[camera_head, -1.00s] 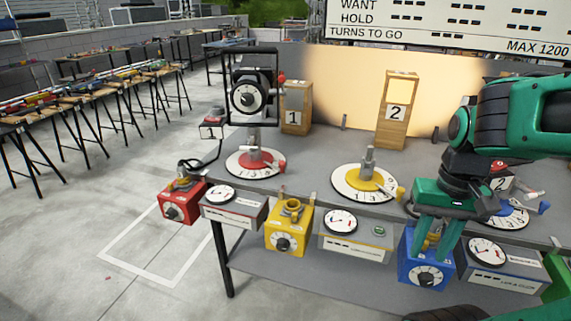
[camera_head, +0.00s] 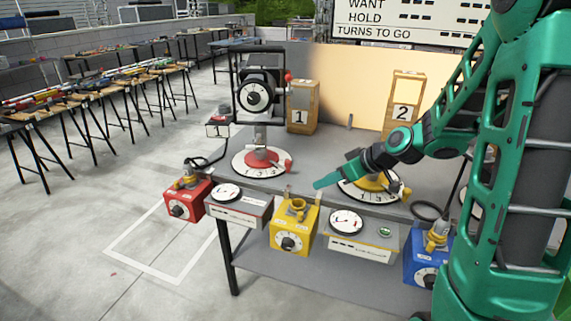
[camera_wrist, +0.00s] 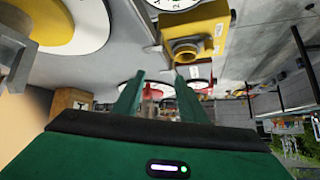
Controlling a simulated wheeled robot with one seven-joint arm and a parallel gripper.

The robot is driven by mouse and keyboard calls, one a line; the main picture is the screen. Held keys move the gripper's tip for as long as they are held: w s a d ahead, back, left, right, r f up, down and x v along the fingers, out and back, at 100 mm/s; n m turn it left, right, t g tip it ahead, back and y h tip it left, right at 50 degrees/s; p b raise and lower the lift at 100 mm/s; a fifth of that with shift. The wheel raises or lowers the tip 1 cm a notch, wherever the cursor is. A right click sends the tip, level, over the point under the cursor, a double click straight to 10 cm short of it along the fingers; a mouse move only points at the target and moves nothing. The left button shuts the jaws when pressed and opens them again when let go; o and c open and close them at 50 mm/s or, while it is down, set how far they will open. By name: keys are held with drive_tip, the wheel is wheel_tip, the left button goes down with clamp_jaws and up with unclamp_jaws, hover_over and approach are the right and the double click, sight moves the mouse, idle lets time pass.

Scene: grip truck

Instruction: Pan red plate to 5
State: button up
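The red plate (camera_head: 264,157) sits on a white numbered dial (camera_head: 244,170) at the left of the bench. A red handle (camera_head: 288,166) sticks out at its right. A post on it carries a black-framed lamp (camera_head: 258,90). The dial's numbers are too small to read surely. My gripper (camera_head: 318,184) points left over the bench, between the red plate and the yellow plate (camera_head: 372,182), apart from the red plate. The wrist view shows its two green fingers (camera_wrist: 158,74) spread with nothing between them.
A red box (camera_head: 182,207) with a cable, a yellow box (camera_head: 291,240) and a blue box (camera_head: 424,270) hang along the bench front, with gauge boxes between. Wooden blocks 1 (camera_head: 301,108) and 2 (camera_head: 402,108) stand behind. My arm covers the right side.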

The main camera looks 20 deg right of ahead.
sight(290, 161)
drive_tip(key=w+a+t, duration=0.1)
drive_tip(key=w+a, duration=0.1)
drive_tip(key=w, duration=0.3)
drive_tip(key=w+a+f+t+y, duration=0.1)
drive_tip(key=w+a, duration=0.1)
drive_tip(key=w, duration=0.4)
drive_tip(key=w+a+f+n+t+y, duration=0.1)
drive_tip(key=w+a, duration=0.2)
drive_tip(key=w, duration=0.2)
drive_tip(key=shift+w+a+f+t, duration=0.1)
drive_tip(key=shift+w+f+t, duration=0.15)
drive_tip(key=shift+w+t, duration=0.15)
drive_tip(key=shift+s, duration=0.1)
clamp_jaws()
